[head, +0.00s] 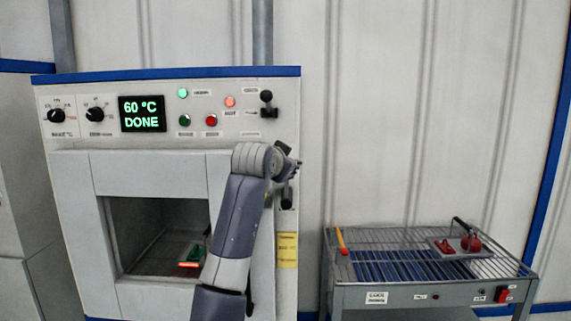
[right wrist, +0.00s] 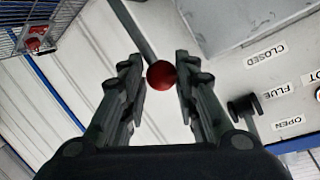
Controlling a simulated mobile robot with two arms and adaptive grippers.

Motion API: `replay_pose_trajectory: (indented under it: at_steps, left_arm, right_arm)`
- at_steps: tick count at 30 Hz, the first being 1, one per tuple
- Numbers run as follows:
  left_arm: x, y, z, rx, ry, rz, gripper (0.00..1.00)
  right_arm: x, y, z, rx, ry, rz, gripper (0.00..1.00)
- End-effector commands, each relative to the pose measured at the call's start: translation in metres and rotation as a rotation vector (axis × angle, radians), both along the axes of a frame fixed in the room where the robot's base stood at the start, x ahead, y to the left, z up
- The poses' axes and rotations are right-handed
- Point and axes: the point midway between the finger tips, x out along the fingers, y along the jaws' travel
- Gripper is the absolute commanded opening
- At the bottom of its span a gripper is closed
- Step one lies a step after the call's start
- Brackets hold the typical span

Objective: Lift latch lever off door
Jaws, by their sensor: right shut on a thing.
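The grey oven (head: 75,205) has a light door front (head: 150,175) around a dark opening or window; I cannot tell which. In the right wrist view, a red ball (right wrist: 160,76) sits at the end of a grey rod (right wrist: 137,32), which looks like the latch lever. My right gripper (right wrist: 160,72) is shut on this ball, one finger on each side. In the head view, the right gripper (head: 290,165) is at the door's right edge, and my arm hides the ball. A dark fitting (head: 287,195) shows just below it. My left gripper is out of view.
The panel display (head: 142,114) reads "60 °C DONE". A black flue lever (head: 267,104) sits above my gripper and is close by in the wrist view (right wrist: 245,106). A wire-topped cart (head: 400,268) stands right. A green and red item (head: 192,258) shows inside the oven.

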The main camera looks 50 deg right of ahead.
Motion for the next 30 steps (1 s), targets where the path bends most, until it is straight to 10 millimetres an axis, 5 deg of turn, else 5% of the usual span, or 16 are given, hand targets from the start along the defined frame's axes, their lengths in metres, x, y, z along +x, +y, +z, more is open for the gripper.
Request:
replay_pose_trajectory:
  at_steps: [4,5,8,20,30]
  left_arm:
    - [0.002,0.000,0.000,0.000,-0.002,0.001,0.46]
    - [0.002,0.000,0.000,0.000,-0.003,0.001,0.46]
    - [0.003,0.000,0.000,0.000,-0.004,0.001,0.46]
    - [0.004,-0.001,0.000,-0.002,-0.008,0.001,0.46]
    - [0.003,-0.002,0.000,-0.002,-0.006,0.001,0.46]
  right_arm:
    - [0.001,0.001,-0.007,0.018,0.002,0.002,0.00]
    - [0.001,0.001,-0.007,0.018,0.002,0.002,0.31]
    - [0.001,0.001,-0.006,0.015,0.003,0.002,0.49]
    - [-0.002,0.005,0.000,0.006,0.001,0.000,0.49]
    - [-0.030,0.060,0.015,0.008,-0.001,0.003,0.49]
